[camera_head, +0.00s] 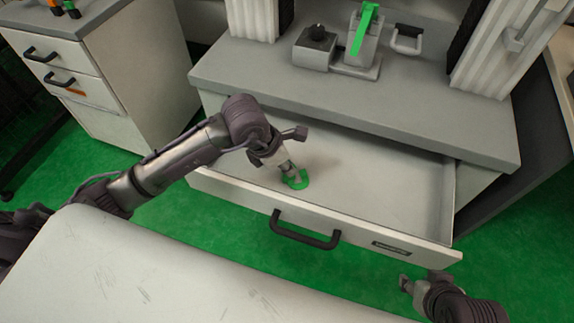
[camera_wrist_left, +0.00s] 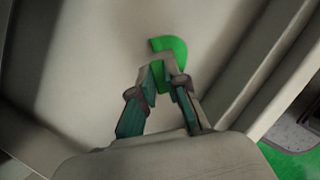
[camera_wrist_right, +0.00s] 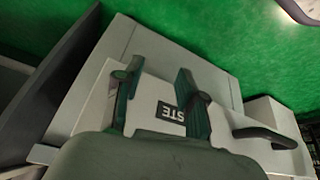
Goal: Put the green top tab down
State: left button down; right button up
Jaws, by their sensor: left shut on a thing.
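The green top tab (camera_head: 295,182) is a small curved green piece in or just over the open drawer. My left gripper (camera_head: 296,176) points down into the drawer and is shut on the tab. In the left wrist view the tab (camera_wrist_left: 172,50) sticks out past the fingertips (camera_wrist_left: 168,68), above the pale drawer floor. I cannot tell whether it touches the floor. My right gripper (camera_head: 407,286) is empty, outside the drawer's front right corner. In the right wrist view its fingers (camera_wrist_right: 157,82) are apart, over the drawer front's label.
The drawer (camera_head: 400,238) is pulled out, with a dark handle (camera_head: 305,236) in front. Its floor is otherwise bare. On the grey counter (camera_head: 270,68) above stand a grey device with a green lever (camera_head: 363,30) and a small block with a black knob (camera_head: 315,48). A cabinet (camera_head: 105,95) stands left.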

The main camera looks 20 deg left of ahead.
jog(key=shift+w, duration=0.25)
pick_arm(q)
jog(key=c, duration=1.2)
grip_release()
pick_arm(e)
jog(key=shift+w+r, duration=0.1)
pick_arm(q)
notch_tip(320, 180, up, 4)
jog(key=a+p, duration=0.1)
notch_tip(320, 180, up, 7)
jog(key=p, duration=0.2)
send_over(282, 182)
jog(key=s+a, duration=0.2)
jog(key=shift+a+r, duration=0.1)
jog(key=shift+a, duration=0.1)
pick_arm(e)
jog(key=s, duration=0.1)
jog(key=s+g, duration=0.1)
jog(key=s+d+r, duration=0.1)
jog(key=shift+s+r+g, duration=0.1)
jog(key=shift+s+g, duration=0.2)
jog(key=shift+s, duration=0.05)
